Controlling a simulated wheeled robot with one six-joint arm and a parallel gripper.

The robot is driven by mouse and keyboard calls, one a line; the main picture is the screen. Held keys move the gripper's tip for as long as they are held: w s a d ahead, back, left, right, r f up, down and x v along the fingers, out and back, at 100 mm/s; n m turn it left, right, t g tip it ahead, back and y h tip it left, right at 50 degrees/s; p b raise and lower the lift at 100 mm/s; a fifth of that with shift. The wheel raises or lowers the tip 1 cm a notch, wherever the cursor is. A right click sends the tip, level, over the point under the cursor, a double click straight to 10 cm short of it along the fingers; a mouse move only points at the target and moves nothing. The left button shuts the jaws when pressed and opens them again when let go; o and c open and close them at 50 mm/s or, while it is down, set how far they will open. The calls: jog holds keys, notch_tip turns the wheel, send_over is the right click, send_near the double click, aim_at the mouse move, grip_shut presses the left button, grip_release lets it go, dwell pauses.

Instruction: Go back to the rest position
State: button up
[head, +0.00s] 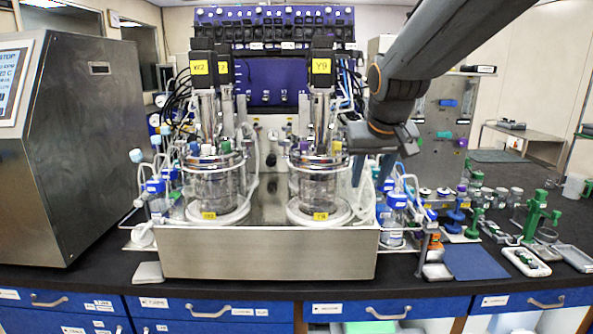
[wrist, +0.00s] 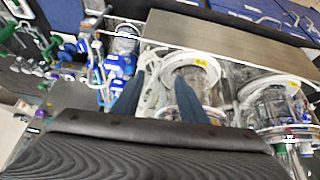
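My gripper (head: 372,178) hangs from my arm, pointing down, just right of the right bioreactor vessel (head: 320,185) in the head view. In the wrist view the two blue fingers of my gripper (wrist: 158,100) stand apart with a gap between them, and I see nothing held there. The right vessel also shows beyond the fingers in the wrist view (wrist: 192,78). The left bioreactor vessel (head: 214,187) stands beside it on the same steel base (head: 270,252). Tubing near the fingers makes their exact clearance hard to judge.
A large steel instrument (head: 85,150) stands at the left. Blue-capped bottles (head: 395,208) stand right of the base. A blue mat (head: 475,262), a green stand (head: 537,215) and small trays (head: 526,262) lie on the right bench. Blue drawers (head: 390,308) run along the front.

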jog(key=s+d+f+g+b, duration=0.1)
jog(key=s+f+g+b, duration=0.1)
jog(key=s+f, duration=0.8)
jog(key=s+d+f+g+b, duration=0.1)
jog(key=s+d+f+g, duration=0.1)
jog(key=s+f, duration=0.8)
notch_tip(320, 180, down, 6)
jog(key=shift+f+m+g+b, duration=0.1)
jog(key=shift+m+g+b, duration=0.25)
jog(key=shift+g, duration=0.25)
jog(key=shift+s+d, duration=0.1)
jog(key=shift+s, duration=0.05)
jog(key=shift+c, duration=0.9)
